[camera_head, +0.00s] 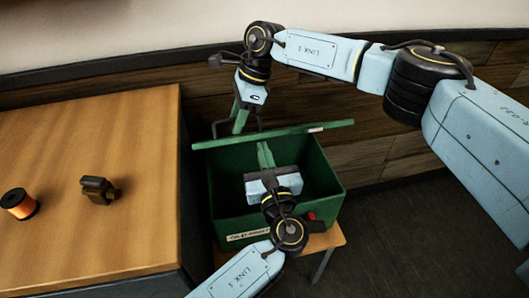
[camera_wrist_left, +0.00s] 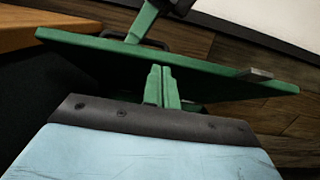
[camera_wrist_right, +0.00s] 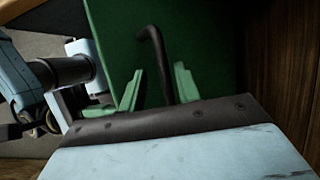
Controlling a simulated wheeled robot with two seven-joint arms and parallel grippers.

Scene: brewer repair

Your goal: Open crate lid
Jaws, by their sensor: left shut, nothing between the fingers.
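The green crate (camera_head: 325,205) has its lid (camera_head: 290,133) raised, seen nearly edge-on along the crate's back side in the head view. The lid's inner face (camera_wrist_left: 110,62) shows in the left wrist view. My left gripper (camera_head: 264,152) is over the crate opening. Its green fingers (camera_wrist_left: 162,88) are shut and empty, close to the lid's inner face; contact is unclear. My right gripper (camera_head: 238,118) is behind the lid. Its fingers (camera_wrist_right: 156,92) are open, with the lid's black handle (camera_wrist_right: 152,50) between them, apparently not clamped.
A wooden table (camera_head: 90,240) stands left of the crate, bearing an orange spool (camera_head: 20,204) and a small dark object (camera_head: 98,190). The crate sits on a small wooden stand (camera_head: 325,240). The wood-panelled wall (camera_head: 350,160) is behind. Dark floor is clear at right.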

